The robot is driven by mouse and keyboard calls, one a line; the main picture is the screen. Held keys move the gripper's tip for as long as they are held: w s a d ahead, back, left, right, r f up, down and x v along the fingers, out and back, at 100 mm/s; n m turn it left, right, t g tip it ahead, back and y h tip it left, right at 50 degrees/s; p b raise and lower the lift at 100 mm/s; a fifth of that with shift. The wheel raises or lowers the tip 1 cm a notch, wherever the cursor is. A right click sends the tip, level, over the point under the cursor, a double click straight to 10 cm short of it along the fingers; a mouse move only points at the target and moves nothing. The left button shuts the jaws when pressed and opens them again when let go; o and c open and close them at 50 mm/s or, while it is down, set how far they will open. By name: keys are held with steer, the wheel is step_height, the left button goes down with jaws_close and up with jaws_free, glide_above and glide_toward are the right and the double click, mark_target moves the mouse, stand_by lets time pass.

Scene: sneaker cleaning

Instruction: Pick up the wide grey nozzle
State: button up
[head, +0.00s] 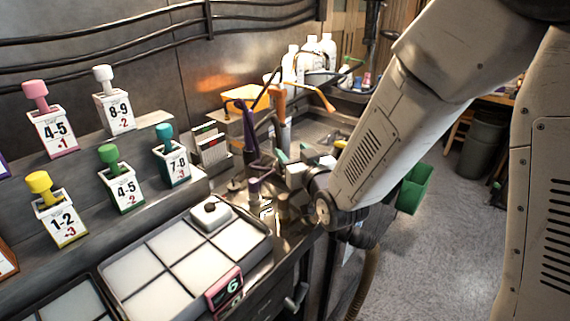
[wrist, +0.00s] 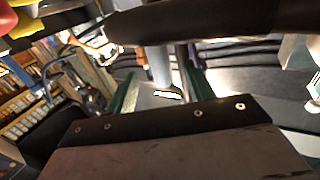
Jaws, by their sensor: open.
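What looks like the wide grey nozzle (head: 285,136) stands upright at the back of the bench, below an orange part, in the head view. In the wrist view a grey cylinder (wrist: 160,66), probably this nozzle, shows between the two green fingers. My gripper (head: 292,153) is open, its green fingertips just in front of the nozzle. In the wrist view my gripper (wrist: 158,88) has a finger on each side of the cylinder, with gaps visible. The dark bar across the wrist view hides part of the scene, and contact cannot be told.
A purple upright piece (head: 250,135) stands left of the nozzle. An orange arm-like part (head: 315,95) reaches over to the right. White bottles (head: 310,55) stand behind. A tray with pale pads (head: 175,245) lies in front, and numbered holders (head: 125,190) line the left.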

mark_target(287, 143)
steer(key=x, duration=0.6)
steer(key=shift+w+r, duration=0.1)
steer(key=shift+w, duration=0.15)
jaws_close()
